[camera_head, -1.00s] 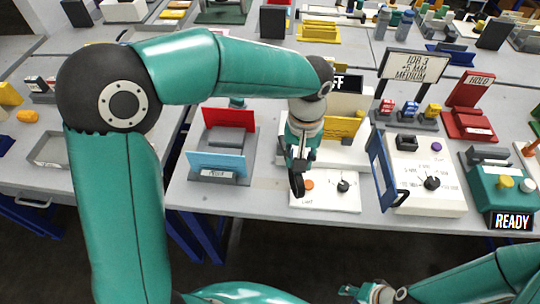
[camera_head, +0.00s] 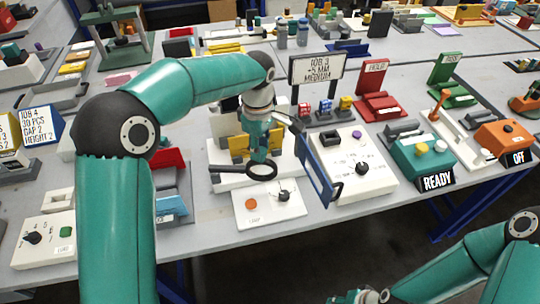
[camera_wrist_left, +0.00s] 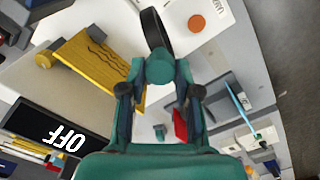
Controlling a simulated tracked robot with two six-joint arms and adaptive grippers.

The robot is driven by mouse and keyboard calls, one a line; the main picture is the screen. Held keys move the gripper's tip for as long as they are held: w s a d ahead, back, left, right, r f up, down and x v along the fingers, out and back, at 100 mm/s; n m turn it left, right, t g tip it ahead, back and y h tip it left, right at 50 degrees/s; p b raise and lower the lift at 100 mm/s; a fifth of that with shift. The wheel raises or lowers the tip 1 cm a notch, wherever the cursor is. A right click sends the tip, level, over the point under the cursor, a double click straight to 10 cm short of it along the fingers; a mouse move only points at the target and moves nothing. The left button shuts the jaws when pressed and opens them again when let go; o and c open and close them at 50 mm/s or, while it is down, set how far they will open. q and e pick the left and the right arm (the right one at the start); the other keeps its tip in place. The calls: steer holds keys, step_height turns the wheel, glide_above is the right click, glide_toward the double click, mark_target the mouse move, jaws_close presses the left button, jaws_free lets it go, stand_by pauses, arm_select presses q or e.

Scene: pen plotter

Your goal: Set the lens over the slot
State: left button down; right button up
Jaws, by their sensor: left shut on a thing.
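The lens, a round black ring (camera_head: 262,171), hangs below my left gripper (camera_head: 259,148) in the head view. It lies over the front part of a white machine base (camera_head: 222,180), behind the small white control panel (camera_head: 268,207). My left gripper is shut on the lens's teal mount. In the left wrist view the ring (camera_wrist_left: 156,30) shows nearly edge-on beyond the fingers (camera_wrist_left: 160,92). I cannot make out the slot or the height of the lens above the base. My right gripper (camera_head: 358,297) is at the bottom edge, mostly cut off.
Yellow plates (camera_head: 240,145) stand on the machine behind the lens. A dark bar (camera_head: 228,168) is left of the ring. A black OFF display (camera_wrist_left: 50,132) is close by in the left wrist view.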

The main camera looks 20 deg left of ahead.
arm_select(q)
steer(key=shift+w+a+n+p, duration=0.4)
steer(key=shift+w+n, duration=0.5)
steer(key=shift+w+a+n+p, duration=0.35)
steer(key=shift+w+n+p, duration=0.05)
steer(key=shift+w+n, duration=0.5)
steer(key=shift+r, duration=0.1)
steer(key=c, duration=0.8)
jaws_free()
step_height(320, 180, up, 12)
steer(key=shift+f, duration=0.1)
